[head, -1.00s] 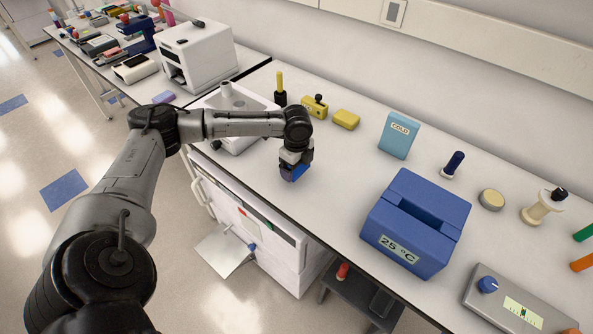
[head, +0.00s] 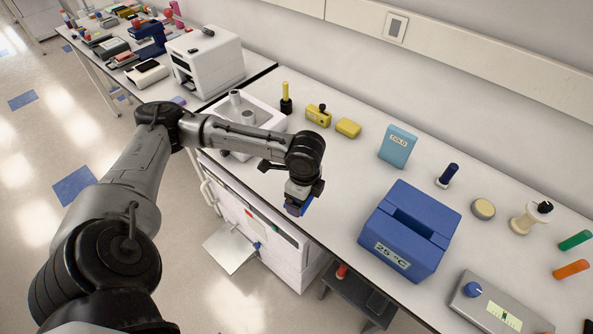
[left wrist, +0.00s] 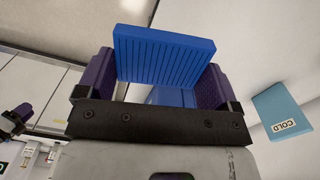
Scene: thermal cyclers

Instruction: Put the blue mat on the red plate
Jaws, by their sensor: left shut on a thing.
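My left gripper (head: 297,203) is above the bench near its front edge, left of the big blue 25 °C box. It is shut on the blue mat (left wrist: 164,55), a flat ribbed blue piece held between two purple finger pads in the left wrist view. In the head view only a small blue part of the mat (head: 306,206) shows below the gripper. I cannot make out a red plate in these frames. My right gripper is not in view.
The blue 25 °C box (head: 408,230) stands right of the gripper. Behind are a light blue COLD pack (head: 397,147), a yellow block (head: 348,128) and a black-based yellow tool (head: 286,100). A grey device (head: 497,306) lies at the front right. Bench between is clear.

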